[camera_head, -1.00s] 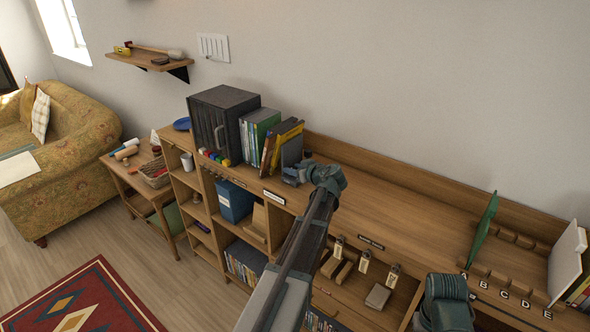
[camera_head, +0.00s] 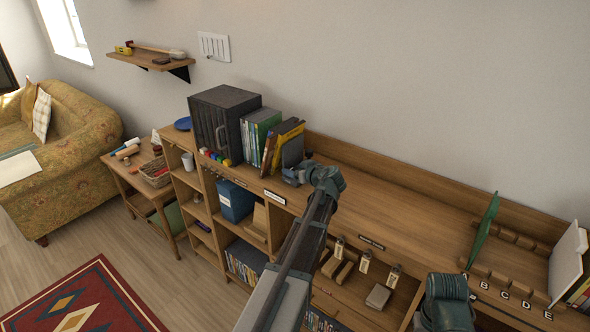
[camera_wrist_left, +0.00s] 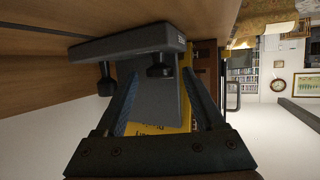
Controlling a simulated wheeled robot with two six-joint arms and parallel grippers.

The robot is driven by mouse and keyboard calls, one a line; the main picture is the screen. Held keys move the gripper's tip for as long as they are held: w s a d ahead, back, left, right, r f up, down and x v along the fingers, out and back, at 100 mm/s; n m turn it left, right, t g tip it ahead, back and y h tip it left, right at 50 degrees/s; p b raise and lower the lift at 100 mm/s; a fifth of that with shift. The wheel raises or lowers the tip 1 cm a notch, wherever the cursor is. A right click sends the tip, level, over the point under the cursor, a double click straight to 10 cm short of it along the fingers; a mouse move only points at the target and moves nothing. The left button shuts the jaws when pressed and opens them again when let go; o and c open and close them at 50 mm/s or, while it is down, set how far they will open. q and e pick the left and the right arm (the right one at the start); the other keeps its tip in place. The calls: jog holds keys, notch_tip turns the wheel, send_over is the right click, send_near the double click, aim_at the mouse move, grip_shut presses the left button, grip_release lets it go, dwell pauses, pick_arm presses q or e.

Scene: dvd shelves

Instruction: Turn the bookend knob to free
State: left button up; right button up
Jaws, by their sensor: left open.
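The grey bookend (camera_head: 292,151) stands on the shelf top at the right end of a row of books. Its upright plate leans by a yellow book. In the left wrist view the bookend base (camera_wrist_left: 125,44) carries two dark knobs: one knob (camera_wrist_left: 160,67) lies between my fingertips, and the other (camera_wrist_left: 105,84) is just outside the left-hand finger. My left gripper (camera_head: 303,174) is at the bookend in the head view. In the wrist view it (camera_wrist_left: 160,82) is open, its fingers apart; contact with the knob cannot be told.
Books (camera_head: 262,130) and a black cabinet (camera_head: 222,118) stand left of the bookend. The shelf top (camera_head: 400,195) to its right is bare up to a green divider (camera_head: 483,230). Hanging tags (camera_head: 364,262) and blocks sit below the front edge.

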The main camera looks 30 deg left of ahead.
pick_arm(q)
jog(key=p+v, duration=0.4)
jog(key=v, duration=0.9)
jog(key=shift+p, duration=0.4)
pick_arm(e)
notch_tip(320, 180, up, 5)
jog(key=shift+r, duration=0.1)
pick_arm(q)
jog(key=shift+d, duration=0.15)
